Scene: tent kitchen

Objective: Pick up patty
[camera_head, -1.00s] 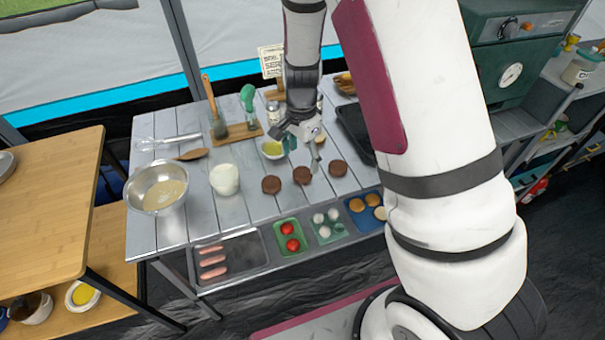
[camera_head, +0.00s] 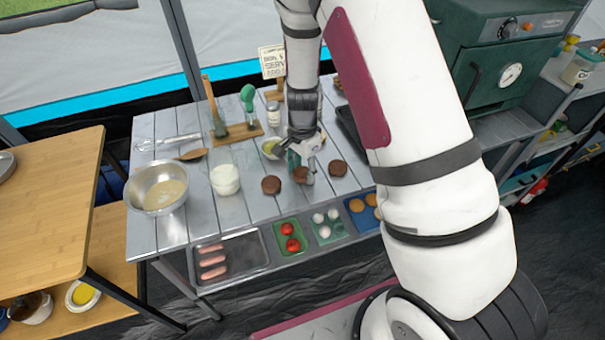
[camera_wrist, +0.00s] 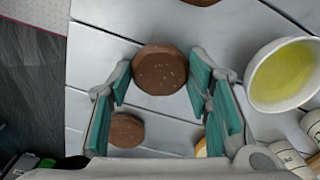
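Three round brown patties lie in a row on the grey slatted table: a left one (camera_head: 271,185), a middle one (camera_head: 300,175) and a right one (camera_head: 338,168). My gripper (camera_head: 302,168) points down at the middle patty and partly hides it in the head view. In the wrist view my gripper (camera_wrist: 158,82) is open, with its teal-padded fingers on either side of this patty (camera_wrist: 160,70). Small gaps show between the pads and the patty. Another patty (camera_wrist: 126,130) lies below it in the wrist view, and a third is cut off at the top edge.
A bowl of yellow liquid (camera_wrist: 283,75) stands close beside the fingers. A glass of white stuff (camera_head: 225,180) and a metal mixing bowl (camera_head: 158,187) stand to the left. Trays with sausages (camera_head: 212,260), tomatoes and eggs sit along the front. A dark pan lies to the right.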

